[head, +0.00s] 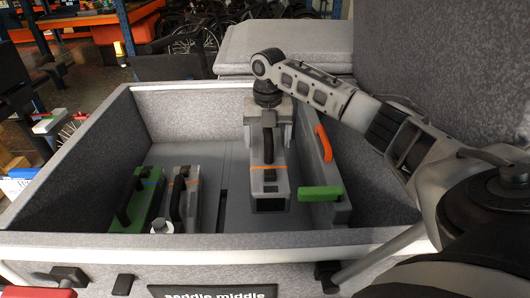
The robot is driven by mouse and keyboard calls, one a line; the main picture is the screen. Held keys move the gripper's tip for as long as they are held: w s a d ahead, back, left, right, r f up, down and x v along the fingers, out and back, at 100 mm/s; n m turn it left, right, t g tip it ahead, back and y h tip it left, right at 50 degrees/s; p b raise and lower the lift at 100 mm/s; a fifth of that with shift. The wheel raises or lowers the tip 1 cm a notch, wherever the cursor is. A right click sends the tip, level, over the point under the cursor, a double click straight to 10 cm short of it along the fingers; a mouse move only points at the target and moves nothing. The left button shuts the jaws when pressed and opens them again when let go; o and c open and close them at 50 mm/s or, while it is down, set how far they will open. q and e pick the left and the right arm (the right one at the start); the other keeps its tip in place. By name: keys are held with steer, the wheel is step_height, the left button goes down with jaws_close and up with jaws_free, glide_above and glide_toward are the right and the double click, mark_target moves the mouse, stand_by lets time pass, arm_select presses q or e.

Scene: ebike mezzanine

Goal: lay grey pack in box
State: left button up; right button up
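A grey pack (270,186) with a black handle and a thin orange band is inside the large grey-lined box (95,140), right of its middle. My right gripper (268,122) points down from above and appears shut on the top of this pack's handle. The fingertips are partly hidden, and I cannot tell whether the pack touches the box floor. A second grey pack (192,205) with an orange band and a green pack (147,205), both with black handles, stand side by side at the left in the box. My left gripper is out of view.
At the right in the box is a grey divider or case (328,212) with an orange grip (324,143) and a green grip (320,193). Bare floor (235,185) shows between the packs. A padded lid (285,45) lies behind; bikes stand beyond.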

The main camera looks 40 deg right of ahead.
steer(key=shift+w+f, duration=0.15)
steer(key=shift+f, duration=4.45)
steer(key=shift+f, duration=0.6)
steer(key=o, duration=1.9)
steer(key=shift+s+f, duration=0.25)
steer(key=shift+f, duration=0.05)
steer(key=shift+c, duration=0.2)
steer(key=shift+o, duration=0.7)
steer(key=shift+a+r, duration=0.1)
step_height(320, 180, up, 13)
steer(key=shift+r, duration=0.1)
step_height(320, 180, down, 13)
